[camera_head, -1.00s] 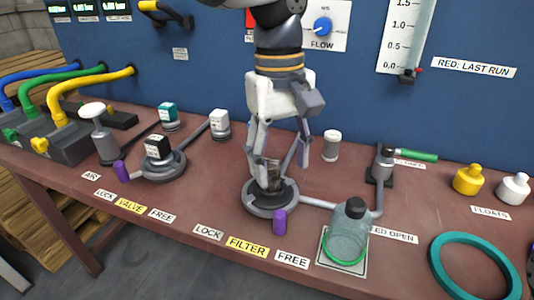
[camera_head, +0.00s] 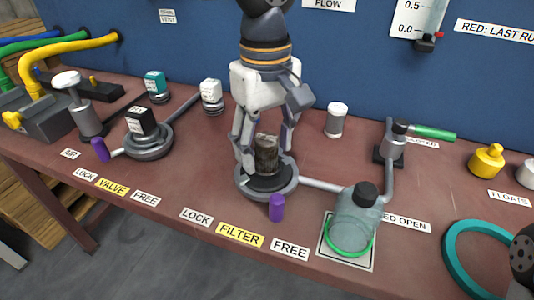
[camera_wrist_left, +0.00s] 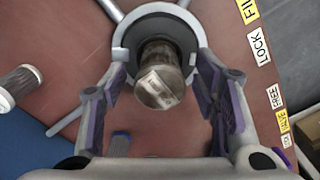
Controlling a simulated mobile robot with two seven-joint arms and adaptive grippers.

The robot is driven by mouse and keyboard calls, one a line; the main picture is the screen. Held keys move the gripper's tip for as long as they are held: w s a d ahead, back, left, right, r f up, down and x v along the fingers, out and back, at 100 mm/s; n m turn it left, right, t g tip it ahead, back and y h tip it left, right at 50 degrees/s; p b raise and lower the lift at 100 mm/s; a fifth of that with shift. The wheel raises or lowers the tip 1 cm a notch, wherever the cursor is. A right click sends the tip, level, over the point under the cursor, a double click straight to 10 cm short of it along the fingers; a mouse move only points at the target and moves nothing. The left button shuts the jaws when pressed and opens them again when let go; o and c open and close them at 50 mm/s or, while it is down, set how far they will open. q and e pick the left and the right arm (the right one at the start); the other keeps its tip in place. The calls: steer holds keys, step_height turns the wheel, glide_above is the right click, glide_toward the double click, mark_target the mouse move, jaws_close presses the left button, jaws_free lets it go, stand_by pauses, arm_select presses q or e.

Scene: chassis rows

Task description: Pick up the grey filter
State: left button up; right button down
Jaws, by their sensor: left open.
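A grey-brown, worn-looking filter (camera_head: 267,157) stands in a round grey ring seat (camera_head: 262,190) in the head view. My left gripper (camera_head: 266,155) points down over it, with its open fingers on either side of the filter. In the left wrist view the filter (camera_wrist_left: 160,75) sits inside the ring (camera_wrist_left: 118,55), its pale label facing the camera. The left gripper (camera_wrist_left: 168,95) shows a gap between each finger and the filter there. A second grey cylinder with a white top (camera_head: 336,122) stands behind on the bench; it also shows in the wrist view (camera_wrist_left: 20,85).
A purple tab (camera_head: 276,207) sticks out at the ring's front, near LOCK, FILTER and FREE labels. A clear jar with a black cap (camera_head: 357,215) stands close on the right. A green-handled valve (camera_head: 400,140) is behind it.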

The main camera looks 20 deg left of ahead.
mark_target(267, 140)
arm_select(q)
steer(key=shift+r, duration=0.1)
steer(key=c, duration=1.2)
steer(key=shift+r, duration=0.1)
